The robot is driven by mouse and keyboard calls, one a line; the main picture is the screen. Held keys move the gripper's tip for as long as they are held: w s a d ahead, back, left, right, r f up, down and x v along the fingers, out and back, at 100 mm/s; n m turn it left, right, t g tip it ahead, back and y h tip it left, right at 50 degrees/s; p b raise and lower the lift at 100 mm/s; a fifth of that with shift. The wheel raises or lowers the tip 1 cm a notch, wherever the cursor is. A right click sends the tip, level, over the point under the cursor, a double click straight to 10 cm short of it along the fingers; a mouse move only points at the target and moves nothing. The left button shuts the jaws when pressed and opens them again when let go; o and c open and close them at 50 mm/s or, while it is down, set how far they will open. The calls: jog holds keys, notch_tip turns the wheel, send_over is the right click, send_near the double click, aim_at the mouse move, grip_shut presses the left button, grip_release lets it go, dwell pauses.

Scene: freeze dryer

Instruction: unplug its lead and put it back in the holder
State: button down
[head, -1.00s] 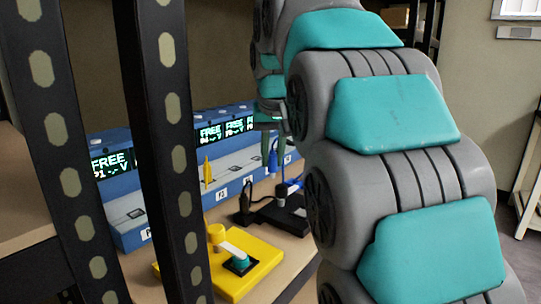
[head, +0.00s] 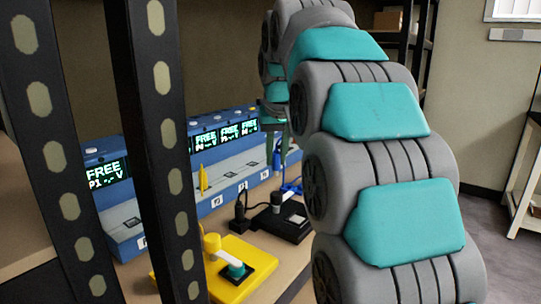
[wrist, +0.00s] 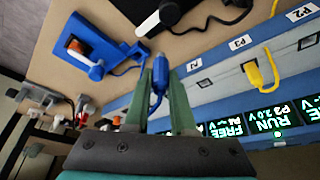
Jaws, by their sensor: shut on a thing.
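My gripper (wrist: 164,80) is shut on a blue plug (wrist: 159,76), held between its two green fingers in the wrist view. The plug's blue lead loops from its end towards a blue base (wrist: 108,47) on the bench. In the head view the blue plug (head: 277,158) shows beside my fingers, in front of the blue station, with its lead (head: 290,187) below. The blue station (wrist: 225,85) has numbered sockets and lit panels; a panel (wrist: 275,120) reads RUN P3 in the wrist view.
A yellow plug (head: 202,180) stands upright in the station. A yellow base (head: 214,281) and a black base (head: 286,222) sit on the bench. A black perforated rack post (head: 160,120) stands in front at left.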

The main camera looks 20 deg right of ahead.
jog(key=shift+w+d, duration=0.6)
jog(key=shift+w, duration=0.05)
jog(key=w+d, duration=0.4)
jog(key=shift+w+d+p, duration=0.15)
jog(key=shift+d+p, duration=0.1)
jog(key=shift+p, duration=0.1)
jog(key=shift+f, duration=0.25)
jog(key=shift+f+b, duration=1.9)
jog(key=shift+f, duration=1.65)
jog(key=shift+r+p, duration=0.65)
jog(key=shift+r, duration=0.1)
